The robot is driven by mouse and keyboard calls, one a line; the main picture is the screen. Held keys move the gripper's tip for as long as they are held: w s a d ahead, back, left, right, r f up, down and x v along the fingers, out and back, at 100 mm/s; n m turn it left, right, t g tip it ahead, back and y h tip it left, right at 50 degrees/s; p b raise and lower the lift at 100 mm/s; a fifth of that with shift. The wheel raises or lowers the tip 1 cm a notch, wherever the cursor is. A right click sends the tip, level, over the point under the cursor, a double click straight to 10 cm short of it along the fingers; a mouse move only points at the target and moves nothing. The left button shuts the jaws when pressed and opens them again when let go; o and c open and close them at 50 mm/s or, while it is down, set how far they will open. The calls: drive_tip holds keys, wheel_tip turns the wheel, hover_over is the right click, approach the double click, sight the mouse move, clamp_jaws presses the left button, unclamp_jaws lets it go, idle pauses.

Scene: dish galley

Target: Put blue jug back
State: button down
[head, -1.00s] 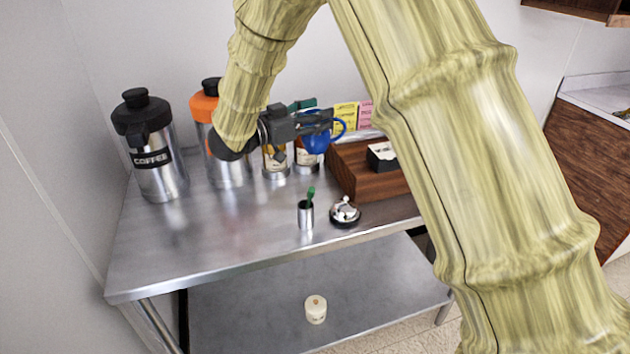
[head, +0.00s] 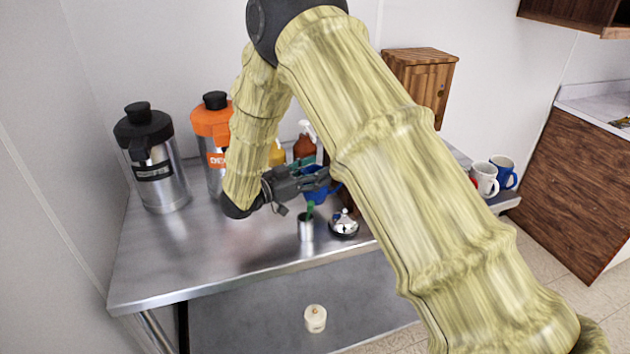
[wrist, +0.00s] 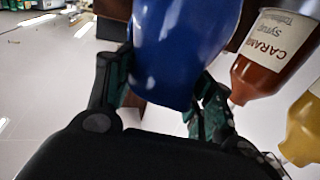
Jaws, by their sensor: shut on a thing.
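The blue jug (wrist: 180,50) is between the fingers of my gripper (wrist: 165,95) in the wrist view, where it fills the top middle. In the head view my gripper (head: 316,180) is shut on the blue jug (head: 320,194). The jug is held behind the small metal cup and the silver bell, and my arm hides part of it. I cannot tell from these views how far it is above the steel table (head: 170,265).
A coffee urn (head: 155,165) and an orange-topped urn (head: 212,135) stand at the left. A metal cup (head: 306,228) and a bell (head: 344,225) are near the front edge. Syrup bottles (wrist: 270,55) stand close right of the jug in the wrist view. Mugs (head: 485,180) stand far right.

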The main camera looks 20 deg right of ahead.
drive_tip(key=shift+f, duration=1.6)
drive_tip(key=shift+f, duration=0.1)
drive_tip(key=c, duration=0.6)
unclamp_jaws()
drive_tip(key=b+v, duration=0.2)
drive_tip(key=v, duration=1)
